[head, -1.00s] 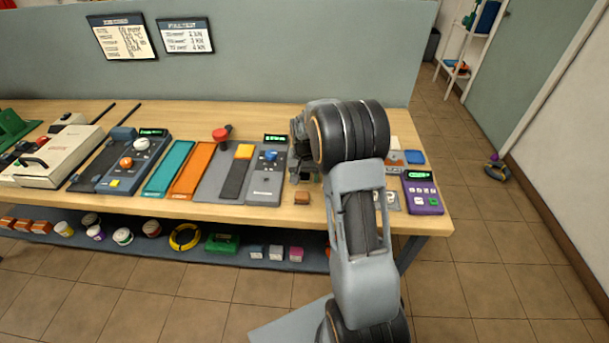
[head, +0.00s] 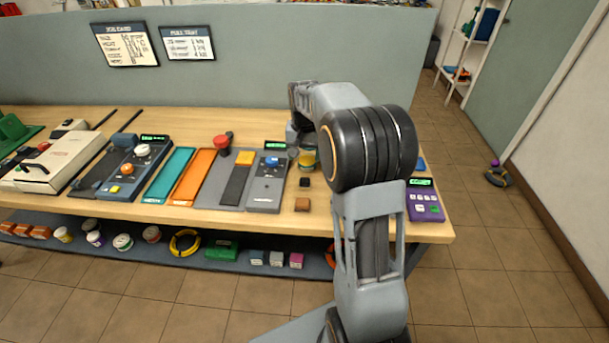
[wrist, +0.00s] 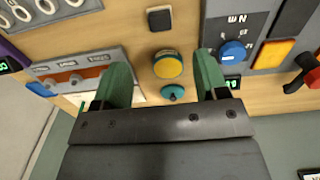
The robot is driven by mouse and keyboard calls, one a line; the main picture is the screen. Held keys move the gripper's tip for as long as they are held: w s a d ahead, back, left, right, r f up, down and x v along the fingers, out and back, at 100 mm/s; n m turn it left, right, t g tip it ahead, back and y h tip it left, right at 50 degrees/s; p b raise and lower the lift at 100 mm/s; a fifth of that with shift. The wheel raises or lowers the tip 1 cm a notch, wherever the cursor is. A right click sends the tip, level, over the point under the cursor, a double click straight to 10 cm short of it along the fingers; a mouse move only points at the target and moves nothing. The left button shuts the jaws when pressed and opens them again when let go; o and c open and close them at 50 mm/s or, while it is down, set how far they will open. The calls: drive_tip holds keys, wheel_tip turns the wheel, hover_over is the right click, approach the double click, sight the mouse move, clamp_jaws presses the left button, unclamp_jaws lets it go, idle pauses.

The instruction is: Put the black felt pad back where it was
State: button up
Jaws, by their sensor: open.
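A small black square, which looks like the black felt pad (head: 305,183), lies flat on the wooden bench, just right of the grey tester with a blue knob. It also shows at the top of the wrist view (wrist: 159,18). My gripper (wrist: 162,70) is open and empty, its two green fingers apart above the bench. A yellow-topped round item (wrist: 168,64) and a teal knob-like piece (wrist: 172,93) show between the fingers, below them. The pad lies beyond the fingertips, clear of them. In the head view my arm hides the fingertips.
A brown block (head: 302,204) lies near the bench's front edge, in front of the black square. The grey tester (head: 267,184) stands left of it. A purple meter (head: 424,201) stands at the right end. My arm hides part of the bench between.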

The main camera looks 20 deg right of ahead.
drive_tip(key=s+a+r+n+t, duration=0.1)
drive_tip(key=s+a, duration=0.4)
drive_tip(key=s, duration=0.5)
drive_tip(key=s+a+r+n+t, duration=0.1)
drive_tip(key=s+a+n, duration=0.4)
drive_tip(key=s, duration=0.6)
drive_tip(key=shift+s+a+t, duration=0.15)
drive_tip(key=shift+s+t, duration=0.1)
drive_tip(key=shift+t, duration=0.65)
